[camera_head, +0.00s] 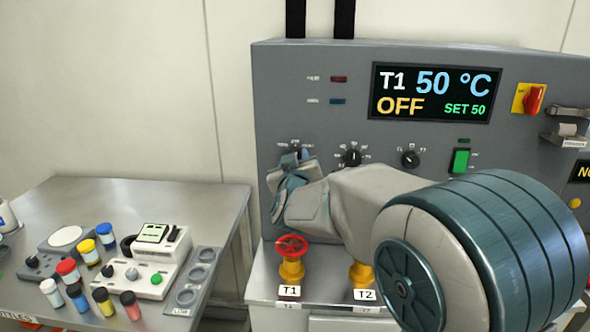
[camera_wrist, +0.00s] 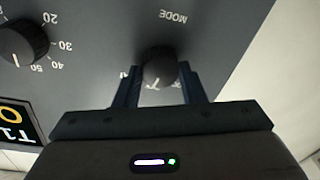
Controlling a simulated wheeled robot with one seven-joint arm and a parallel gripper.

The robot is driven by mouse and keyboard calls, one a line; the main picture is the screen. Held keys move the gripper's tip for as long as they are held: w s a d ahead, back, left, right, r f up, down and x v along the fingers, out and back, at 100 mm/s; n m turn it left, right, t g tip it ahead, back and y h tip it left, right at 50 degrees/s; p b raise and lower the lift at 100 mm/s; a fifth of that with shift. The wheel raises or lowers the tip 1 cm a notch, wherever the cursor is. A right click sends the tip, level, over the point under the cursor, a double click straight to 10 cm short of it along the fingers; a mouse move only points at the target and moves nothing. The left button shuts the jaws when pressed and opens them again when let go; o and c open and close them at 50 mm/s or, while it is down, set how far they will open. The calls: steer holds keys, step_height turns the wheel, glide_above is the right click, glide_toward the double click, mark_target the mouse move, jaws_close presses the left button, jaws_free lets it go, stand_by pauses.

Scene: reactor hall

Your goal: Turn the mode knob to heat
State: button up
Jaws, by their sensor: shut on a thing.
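The mode knob (camera_wrist: 160,68) is a small round black knob on the grey control panel, with the upside-down label MODE beside it in the wrist view. My gripper (camera_wrist: 160,85) is shut on the knob, with one dark finger on each side. In the head view, my gripper (camera_head: 292,162) is at the left knob of the panel and covers most of it. The knob's setting marks are mostly hidden, so I cannot tell which mode it points to. The panel display (camera_head: 436,93) reads T1 50 °C, OFF and SET 50.
A numbered black dial (camera_head: 352,157) sits just right of my gripper, with another small knob (camera_head: 410,158) and a green switch (camera_head: 461,160) further right. A side table (camera_head: 130,200) holds several capped vials and instruments.

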steer(key=shift+f+m+t+h+b, duration=0.15)
steer(key=shift+m+t+h+b, duration=0.15)
steer(key=shift+m+b, duration=3.25)
steer(key=shift+m, duration=0.35)
steer(key=o, duration=1)
steer(key=s, duration=1.4)
steer(key=shift+d+f, duration=0.2)
steer(key=shift+f, duration=0.2)
steer(key=shift+w, duration=0.1)
